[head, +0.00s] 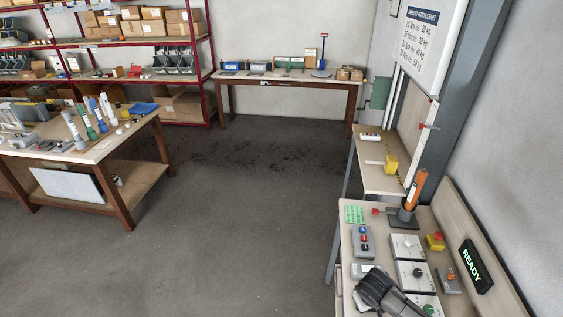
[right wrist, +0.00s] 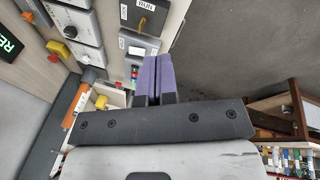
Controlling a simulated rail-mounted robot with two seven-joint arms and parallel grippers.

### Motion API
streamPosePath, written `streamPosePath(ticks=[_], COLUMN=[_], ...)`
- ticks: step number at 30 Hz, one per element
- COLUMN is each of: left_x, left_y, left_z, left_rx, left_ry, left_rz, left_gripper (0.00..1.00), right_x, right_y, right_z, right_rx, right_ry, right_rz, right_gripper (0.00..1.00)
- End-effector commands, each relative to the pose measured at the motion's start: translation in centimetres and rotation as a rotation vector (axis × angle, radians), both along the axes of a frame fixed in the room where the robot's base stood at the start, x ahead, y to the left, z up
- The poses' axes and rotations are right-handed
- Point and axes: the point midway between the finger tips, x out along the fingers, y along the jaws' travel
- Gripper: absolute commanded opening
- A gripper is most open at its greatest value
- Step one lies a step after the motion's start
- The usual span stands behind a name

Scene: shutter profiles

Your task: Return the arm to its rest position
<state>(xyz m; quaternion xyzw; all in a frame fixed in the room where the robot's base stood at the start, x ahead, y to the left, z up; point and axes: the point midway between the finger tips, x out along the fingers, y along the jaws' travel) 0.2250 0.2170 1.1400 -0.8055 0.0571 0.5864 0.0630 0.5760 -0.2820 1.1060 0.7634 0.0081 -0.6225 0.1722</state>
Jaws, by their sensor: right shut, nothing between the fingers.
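My right gripper (right wrist: 152,78) shows in the right wrist view with its two purple fingers together and nothing between them. In the head view a dark part of my right arm (head: 380,292) is at the bottom right, over the near end of the control bench (head: 352,250). It covers part of the controls there. In the right wrist view the gripper is in front of grey control boxes (right wrist: 75,22) and the dark floor. I cannot tell its exact height above the bench. My left gripper is not in view.
The bench holds knob boxes (head: 404,245), a button box (head: 363,242), a yellow box with a red button (head: 436,241), an orange upright cylinder (head: 413,190) and a READY display (head: 474,266). A wooden table (head: 115,143) stands left. The floor (head: 235,220) between is clear.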

Motion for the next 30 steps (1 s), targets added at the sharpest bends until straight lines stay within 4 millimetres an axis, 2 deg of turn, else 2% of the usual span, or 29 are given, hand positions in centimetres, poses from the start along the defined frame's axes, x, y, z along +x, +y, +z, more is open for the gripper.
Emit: streamPosePath(ticks=[1,3,5,7,10,12,14,17,20,23,25,30], left_x=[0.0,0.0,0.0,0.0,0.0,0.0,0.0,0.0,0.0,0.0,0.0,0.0], left_y=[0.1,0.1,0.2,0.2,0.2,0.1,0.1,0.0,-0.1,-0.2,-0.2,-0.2], left_z=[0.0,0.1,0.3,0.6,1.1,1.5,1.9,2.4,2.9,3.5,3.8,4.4], left_rx=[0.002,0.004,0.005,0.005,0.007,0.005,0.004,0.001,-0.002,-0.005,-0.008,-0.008], left_ry=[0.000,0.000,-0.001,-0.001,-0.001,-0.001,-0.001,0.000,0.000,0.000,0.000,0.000], left_rz=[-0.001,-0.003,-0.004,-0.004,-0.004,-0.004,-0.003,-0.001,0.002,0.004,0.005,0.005], left_gripper=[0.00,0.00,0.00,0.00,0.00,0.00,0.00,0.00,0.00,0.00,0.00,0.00], right_x=[1.0,1.5,1.0,-0.4,-3.4,-6.2,-8.5,-12.3,-16.2,-20.0,-22.6,-28.7], right_y=[2.2,5.0,7.2,9.2,10.7,10.8,10.3,9.0,7.8,6.7,6.1,6.0], right_z=[3.1,7.3,10.6,13.8,17.7,19.5,20.4,20.8,19.9,17.9,15.8,11.4], right_rx=[-0.009,-0.034,-0.048,-0.052,-0.028,0.013,0.050,0.106,0.155,0.194,0.209,0.234], right_ry=[-0.065,-0.157,-0.237,-0.326,-0.447,-0.517,-0.558,-0.587,-0.566,-0.497,-0.425,-0.253], right_rz=[0.113,0.257,0.355,0.429,0.451,0.405,0.352,0.260,0.171,0.093,0.044,-0.027], right_gripper=[0.00,0.00,0.00,0.00,0.00,0.00,0.00,0.00,0.00,0.00,0.00,0.00])
